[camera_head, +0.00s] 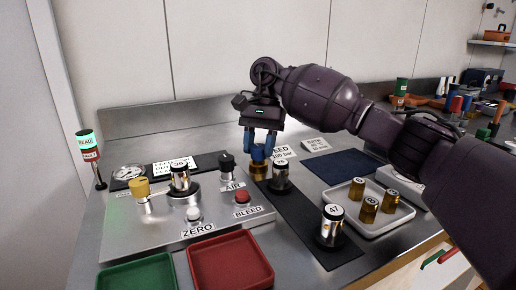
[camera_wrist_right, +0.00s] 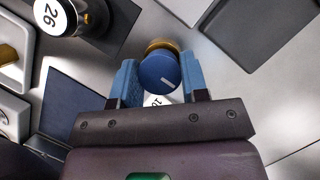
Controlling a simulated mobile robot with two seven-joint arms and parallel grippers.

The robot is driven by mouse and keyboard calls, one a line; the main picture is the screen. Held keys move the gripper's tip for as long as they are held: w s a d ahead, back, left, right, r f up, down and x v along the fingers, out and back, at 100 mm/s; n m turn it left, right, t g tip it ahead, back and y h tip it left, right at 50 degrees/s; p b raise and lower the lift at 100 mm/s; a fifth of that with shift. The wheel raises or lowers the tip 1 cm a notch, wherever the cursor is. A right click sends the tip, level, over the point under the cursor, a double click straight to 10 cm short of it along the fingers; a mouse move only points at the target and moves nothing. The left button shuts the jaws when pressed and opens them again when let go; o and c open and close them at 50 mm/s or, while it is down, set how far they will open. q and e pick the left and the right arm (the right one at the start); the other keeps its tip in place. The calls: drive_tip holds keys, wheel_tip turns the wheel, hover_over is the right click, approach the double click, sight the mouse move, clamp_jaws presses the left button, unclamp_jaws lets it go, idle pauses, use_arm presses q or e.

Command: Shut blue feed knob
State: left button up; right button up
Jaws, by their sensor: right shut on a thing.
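The brass shows behind the knob. My left gripper is not in view.
A panel (camera_head: 165,222) with a yellow knob (camera_head: 139,188), a gauge (camera_head: 129,172) and ZERO and BLEED buttons stands left. A tray (camera_head: 378,225) of brass cylinders is right. Red (camera_head: 230,263) and green bins are in front.

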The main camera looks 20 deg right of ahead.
idle(0.5)
drive_tip(key=o, duration=0.9)
drive_tip(key=p+v, duration=0.1)
drive_tip(key=v, duration=0.9)
drive_tip(key=shift+w+d+r, duration=0.1)
drive_tip(key=shift+w+r, duration=0.05)
drive_tip(key=shift+r, duration=0.2)
drive_tip(key=shift+r, duration=0.1)
